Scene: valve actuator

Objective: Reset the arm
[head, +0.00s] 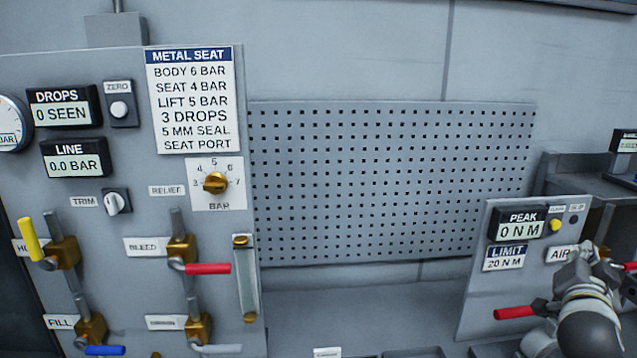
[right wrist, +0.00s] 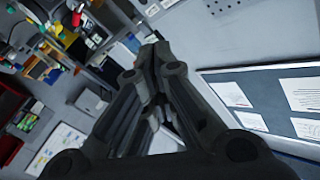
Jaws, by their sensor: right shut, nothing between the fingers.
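My right gripper (head: 585,257) is at the lower right of the head view, in front of the right-hand panel (head: 476,284). The right wrist view shows its fingers (right wrist: 150,58) together with nothing between them. The gripper hides part of that panel near the AIR label (head: 562,254) and a brass fitting. A red lever (head: 515,312) sticks out left of my wrist, and another red handle (head: 630,266) shows at the right edge. The PEAK display (head: 520,227) reads 0 N M and the LIMIT plate (head: 505,257) reads 20 N M. My left gripper is not in view.
The left panel carries gauges, a brass relief knob (head: 215,183), a yellow lever (head: 29,239), a red bleed lever (head: 208,268) and a blue fill lever (head: 104,350). An empty pegboard (head: 390,180) stands between the panels. The bench (head: 370,310) before it looks mostly clear.

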